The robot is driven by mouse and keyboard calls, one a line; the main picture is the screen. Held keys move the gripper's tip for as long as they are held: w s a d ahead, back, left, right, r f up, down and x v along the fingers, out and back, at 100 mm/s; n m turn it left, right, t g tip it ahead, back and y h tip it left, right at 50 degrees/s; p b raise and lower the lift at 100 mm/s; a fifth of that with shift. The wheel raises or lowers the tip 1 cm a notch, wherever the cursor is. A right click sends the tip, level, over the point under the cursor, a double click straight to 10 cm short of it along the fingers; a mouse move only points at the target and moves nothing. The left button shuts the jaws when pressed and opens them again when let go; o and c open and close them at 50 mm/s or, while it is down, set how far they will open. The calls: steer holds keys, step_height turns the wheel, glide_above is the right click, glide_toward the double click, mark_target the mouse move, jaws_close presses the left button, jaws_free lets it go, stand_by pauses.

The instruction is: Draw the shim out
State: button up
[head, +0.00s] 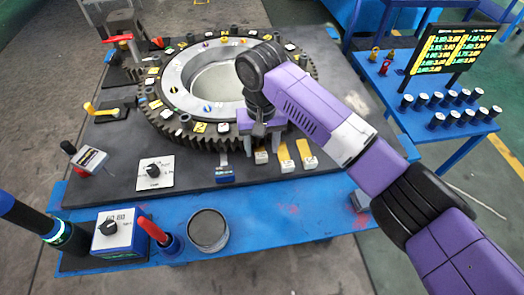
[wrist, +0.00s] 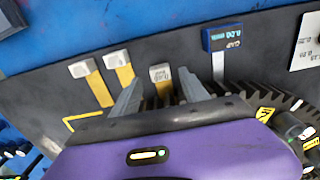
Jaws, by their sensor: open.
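The shim with a pale labelled end block (head: 261,157) lies at the front edge of the big toothed ring. Its block also shows in the wrist view (wrist: 160,72), with a yellow strip below it running towards the ring teeth. My gripper (head: 262,146) is open, low over the front of the ring, with its fingers on either side of this shim. In the wrist view my gripper (wrist: 158,92) has one finger left and one right of the strip, with visible gaps. The shim's inner end is hidden. I cannot tell whether the fingers touch the bench.
Two similar yellow strips with pale blocks (head: 285,164) (head: 308,154) lie to the right. A blue gap display (head: 224,170) is close on the left. The geared ring (head: 170,112) fills the middle of the dark plate.

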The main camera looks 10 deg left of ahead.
mark_target(261, 155)
steer(key=shift+f, duration=1.65)
jaws_close()
